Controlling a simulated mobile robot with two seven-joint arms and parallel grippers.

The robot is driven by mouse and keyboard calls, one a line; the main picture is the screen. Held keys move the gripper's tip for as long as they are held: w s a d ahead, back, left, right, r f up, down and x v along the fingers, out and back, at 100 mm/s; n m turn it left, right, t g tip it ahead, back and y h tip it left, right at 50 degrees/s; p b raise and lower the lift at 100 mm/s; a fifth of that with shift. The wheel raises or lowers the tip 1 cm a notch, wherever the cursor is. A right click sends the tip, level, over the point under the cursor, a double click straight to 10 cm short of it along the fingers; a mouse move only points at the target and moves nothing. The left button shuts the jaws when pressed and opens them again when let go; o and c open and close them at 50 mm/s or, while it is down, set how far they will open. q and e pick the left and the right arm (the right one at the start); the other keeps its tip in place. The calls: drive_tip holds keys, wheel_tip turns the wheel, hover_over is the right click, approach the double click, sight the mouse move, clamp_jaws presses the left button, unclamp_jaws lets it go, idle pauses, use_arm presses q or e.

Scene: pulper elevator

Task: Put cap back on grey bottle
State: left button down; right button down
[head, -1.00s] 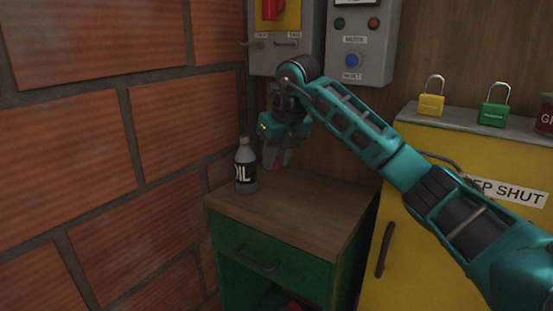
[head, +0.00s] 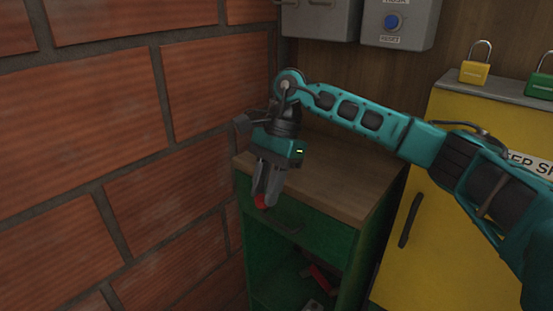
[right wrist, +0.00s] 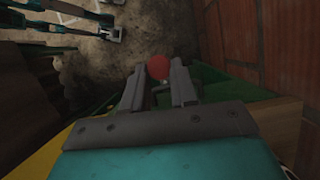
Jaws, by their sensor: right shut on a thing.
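My right gripper (head: 265,197) is shut on a small round red cap (head: 261,202), held at the fingertips in front of the green cabinet's top edge. The cap also shows between the two fingers in the right wrist view (right wrist: 158,67). The gripper points downward. The grey bottle is not visible now; it stood on the back left of the cabinet top in the earlier head view, an area my right gripper and wrist now cover. Teal parts, which look like my left arm, show small at the upper left of the right wrist view; its jaws are unclear.
The green cabinet (head: 318,232) has a wooden top (head: 340,180), bare on its right side. Red items (head: 322,277) lie in its open lower part. A brick wall (head: 110,120) is close at left. A yellow cabinet (head: 465,200) with padlocks on top stands at right.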

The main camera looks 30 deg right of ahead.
drive_tip(key=s+a+f+n+g+h, duration=0.3)
drive_tip(key=s+n, duration=0.4)
drive_tip(key=n, duration=0.7)
drive_tip(key=shift+s+f+h, duration=0.35)
drive_tip(key=shift+f+h, duration=0.35)
drive_tip(key=shift+f, duration=0.45)
